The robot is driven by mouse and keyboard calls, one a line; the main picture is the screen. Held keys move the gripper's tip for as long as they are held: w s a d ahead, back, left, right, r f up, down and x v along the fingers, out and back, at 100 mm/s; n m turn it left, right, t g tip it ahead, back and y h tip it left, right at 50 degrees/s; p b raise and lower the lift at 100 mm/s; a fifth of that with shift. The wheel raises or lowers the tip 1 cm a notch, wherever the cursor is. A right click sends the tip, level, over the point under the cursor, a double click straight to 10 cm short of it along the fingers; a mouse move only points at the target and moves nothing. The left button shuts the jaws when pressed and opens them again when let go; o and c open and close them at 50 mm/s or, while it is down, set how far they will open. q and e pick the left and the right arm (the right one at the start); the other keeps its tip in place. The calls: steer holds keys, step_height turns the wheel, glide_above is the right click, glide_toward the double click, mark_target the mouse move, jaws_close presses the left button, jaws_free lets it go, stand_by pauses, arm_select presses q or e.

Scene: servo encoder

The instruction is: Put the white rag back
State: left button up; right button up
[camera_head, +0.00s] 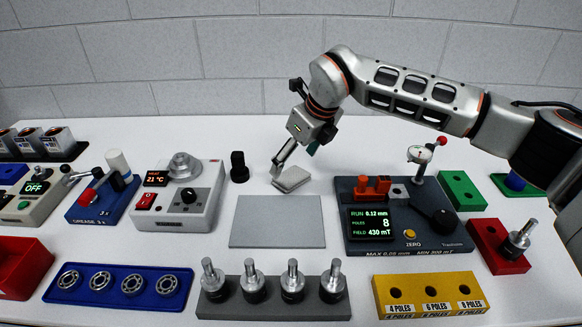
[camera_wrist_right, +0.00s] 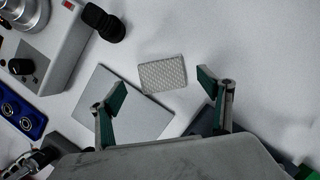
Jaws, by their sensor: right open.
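The white rag (camera_head: 291,180) is a small pale textured rectangle on the white table, just behind the grey mat (camera_head: 277,221). In the right wrist view the rag (camera_wrist_right: 163,75) lies flat between and slightly beyond the fingertips, with its near corner close to the mat (camera_wrist_right: 135,120). My right gripper (camera_head: 294,160) is above the rag with its jaws spread apart. In the wrist view the same gripper (camera_wrist_right: 163,88) has green-padded fingers on either side, with nothing held between them. My left gripper is not in view.
A black knob-like part (camera_head: 239,167) stands left of the rag, beside a grey heater unit (camera_head: 178,196). A dark gauge station (camera_head: 402,215) is at right. A grey rack of metal shafts (camera_head: 272,298) and a yellow block (camera_head: 430,294) are in front. The table behind is clear.

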steer(key=v, duration=0.7)
steer(key=shift+r, duration=0.25)
